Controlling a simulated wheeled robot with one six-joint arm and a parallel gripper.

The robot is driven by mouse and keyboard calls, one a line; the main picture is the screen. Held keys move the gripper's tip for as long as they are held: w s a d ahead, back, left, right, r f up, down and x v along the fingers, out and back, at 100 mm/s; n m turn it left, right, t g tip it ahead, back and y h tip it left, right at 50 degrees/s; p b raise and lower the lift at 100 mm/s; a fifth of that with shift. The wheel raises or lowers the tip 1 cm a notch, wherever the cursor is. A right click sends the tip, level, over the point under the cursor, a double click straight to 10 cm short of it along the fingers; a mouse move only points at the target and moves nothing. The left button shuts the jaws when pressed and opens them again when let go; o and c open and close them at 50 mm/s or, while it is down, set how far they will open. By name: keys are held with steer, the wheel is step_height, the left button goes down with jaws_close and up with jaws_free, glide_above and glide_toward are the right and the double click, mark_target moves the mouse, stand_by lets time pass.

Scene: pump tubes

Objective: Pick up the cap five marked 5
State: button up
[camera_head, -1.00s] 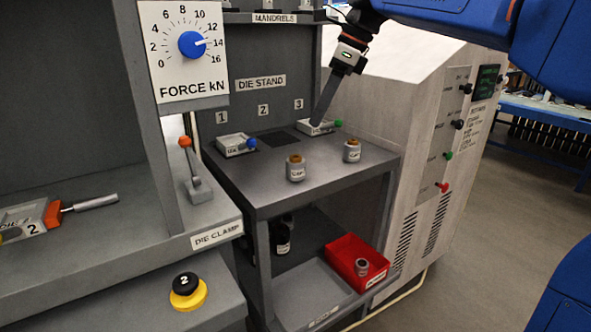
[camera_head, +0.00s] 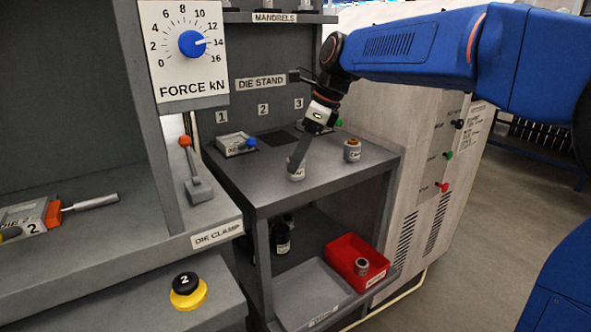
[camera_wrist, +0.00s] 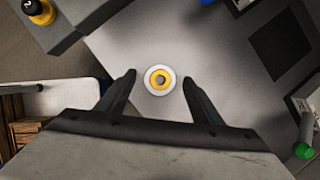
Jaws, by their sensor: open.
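A small grey cap (camera_head: 296,175) with a white label stands upright on the die stand table; its number is too small to read. My gripper (camera_head: 293,166) is over it and partly hides its top. In the wrist view the cap (camera_wrist: 160,80) shows from above as a pale ring with a yellow inner ring, between the fingertips of my open gripper (camera_wrist: 159,78). Neither finger appears to touch it. A similar cap (camera_head: 352,150) with a brownish top stands to the right, its label also unreadable.
A green-knobbed die (camera_wrist: 304,145) is at the right in the wrist view. A red bin (camera_head: 345,252) on the lower shelf holds another small part (camera_head: 361,266). The table front (camera_head: 290,200) is clear.

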steer(key=shift+x, duration=1.3)
steer(key=shift+c, duration=0.5)
